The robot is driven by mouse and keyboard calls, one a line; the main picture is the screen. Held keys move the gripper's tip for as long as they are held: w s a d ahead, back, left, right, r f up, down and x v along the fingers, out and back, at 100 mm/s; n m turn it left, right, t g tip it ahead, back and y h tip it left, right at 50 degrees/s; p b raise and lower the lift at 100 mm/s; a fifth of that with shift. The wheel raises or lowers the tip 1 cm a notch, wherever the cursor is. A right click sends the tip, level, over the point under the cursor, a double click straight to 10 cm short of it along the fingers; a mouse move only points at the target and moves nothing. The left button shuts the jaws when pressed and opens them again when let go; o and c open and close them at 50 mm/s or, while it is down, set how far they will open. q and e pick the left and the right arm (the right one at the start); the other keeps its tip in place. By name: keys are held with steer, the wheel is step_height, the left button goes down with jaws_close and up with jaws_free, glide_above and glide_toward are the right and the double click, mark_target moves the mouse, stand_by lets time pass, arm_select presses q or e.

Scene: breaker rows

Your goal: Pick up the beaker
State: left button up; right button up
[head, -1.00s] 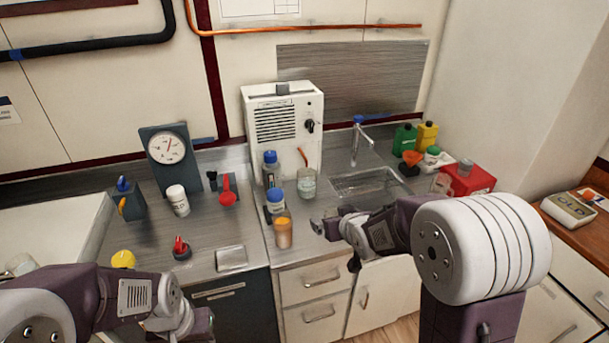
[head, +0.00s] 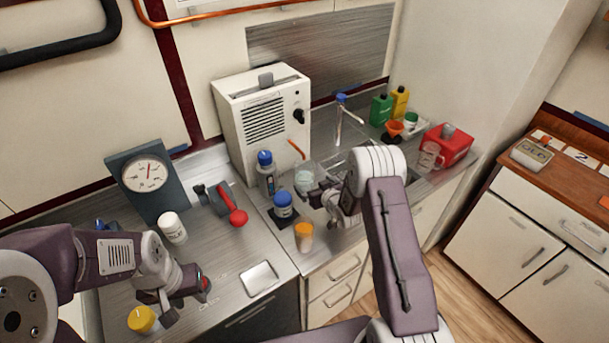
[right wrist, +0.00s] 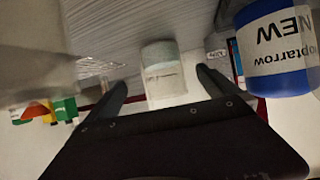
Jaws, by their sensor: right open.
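A clear glass beaker (head: 305,174) with pale contents and an orange-red rod stands on the steel counter in front of the white box-shaped device. In the right wrist view the beaker (right wrist: 162,72) shows upside down, between and beyond the two dark fingers. My right gripper (head: 316,196) is open just in front of the beaker and partly hides its lower part. I see no contact between fingers and beaker. My left gripper (head: 178,303) hangs over the left counter, away from the beaker; its jaws are unclear.
A blue-lidded bottle (head: 283,206) stands close to the left of my right gripper, with an orange-lidded jar (head: 303,237) in front. A dark blue-capped bottle (head: 266,174) is left of the beaker.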

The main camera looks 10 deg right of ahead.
mark_target(309, 181)
steer(key=x, duration=0.3)
steer(key=shift+w+a+f, duration=0.15)
steer(key=shift+w+a, duration=0.15)
steer(key=shift+a, duration=0.05)
steer(key=shift+w+p, duration=0.2)
steer(key=shift+p, duration=0.15)
steer(key=x, duration=0.5)
steer(key=shift+p, duration=0.3)
steer(key=shift+s, duration=0.15)
steer(key=c, duration=1.6)
